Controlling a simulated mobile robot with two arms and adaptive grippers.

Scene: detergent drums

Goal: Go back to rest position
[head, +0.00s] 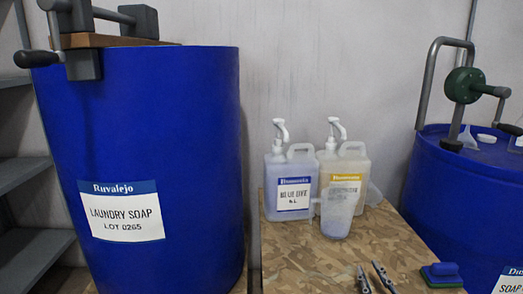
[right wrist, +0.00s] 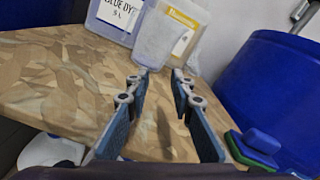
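My right gripper (head: 374,274) shows at the bottom of the head view, low over the wood-patterned table (head: 300,262). In the right wrist view its two fingers (right wrist: 157,82) are apart with nothing between them. A translucent measuring cup (head: 338,212) stands upright on the table beyond the fingertips; it also shows in the right wrist view (right wrist: 157,42). The cup stands in front of a clear pump jug with a blue label (head: 283,205) and a yellowish pump jug (head: 348,170), partly covering the yellowish one. My left gripper is not in view.
A tall blue laundry soap drum (head: 150,130) with a crank on top stands left of the table. Another blue drum (head: 440,200) with a green crank pump (head: 464,86) stands right. A blue-and-green scrubbing block (head: 441,275) lies at the table's right. Grey shelves (head: 30,255) stand far left.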

